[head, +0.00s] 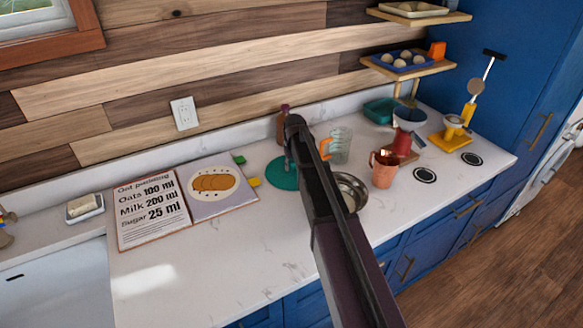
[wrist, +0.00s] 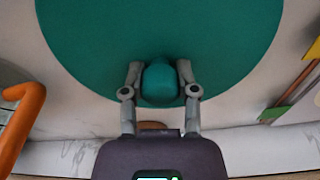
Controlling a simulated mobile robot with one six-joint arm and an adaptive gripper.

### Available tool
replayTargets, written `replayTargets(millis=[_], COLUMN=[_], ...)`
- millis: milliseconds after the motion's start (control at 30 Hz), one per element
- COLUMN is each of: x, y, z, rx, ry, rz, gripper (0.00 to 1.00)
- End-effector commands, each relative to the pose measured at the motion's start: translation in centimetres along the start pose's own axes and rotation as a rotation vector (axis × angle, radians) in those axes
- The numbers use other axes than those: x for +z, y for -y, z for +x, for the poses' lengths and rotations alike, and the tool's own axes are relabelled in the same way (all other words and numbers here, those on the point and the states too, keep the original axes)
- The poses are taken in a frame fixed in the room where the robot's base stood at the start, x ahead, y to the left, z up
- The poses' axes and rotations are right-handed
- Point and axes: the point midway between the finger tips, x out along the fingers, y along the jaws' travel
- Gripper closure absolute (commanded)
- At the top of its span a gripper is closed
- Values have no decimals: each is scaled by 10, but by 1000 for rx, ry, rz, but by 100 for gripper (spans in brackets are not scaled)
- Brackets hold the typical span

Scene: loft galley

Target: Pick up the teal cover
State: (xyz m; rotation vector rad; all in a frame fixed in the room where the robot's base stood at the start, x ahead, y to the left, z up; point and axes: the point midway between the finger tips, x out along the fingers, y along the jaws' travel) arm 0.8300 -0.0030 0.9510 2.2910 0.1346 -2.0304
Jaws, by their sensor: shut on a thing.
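The teal cover (wrist: 160,35) is a wide round disc with a rounded knob, filling the upper middle of the wrist view. In the head view the cover (head: 279,176) shows on the worktop behind my arm, which hides part of it. My gripper (wrist: 160,71) has its two grey fingers closed on either side of the knob. I cannot tell whether the cover touches the worktop or is slightly above it. My fingertips are hidden by the arm in the head view.
Right of the cover stand a glass jug with an orange handle (head: 341,145), a metal bowl (head: 352,192) and a copper mug (head: 384,170). An open recipe book (head: 222,186) lies to the left. The front left worktop is clear.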

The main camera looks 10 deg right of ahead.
Motion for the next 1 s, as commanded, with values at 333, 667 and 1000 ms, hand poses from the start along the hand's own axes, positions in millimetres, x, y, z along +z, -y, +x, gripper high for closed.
replayTargets(millis=[333, 667, 1000], x=[-3, -7, -12], y=[0, 0, 1], z=[-22, -58, -99], rx=[0, 0, 0], ry=[0, 0, 0], rz=[0, -1, -1], gripper=[100, 100, 100])
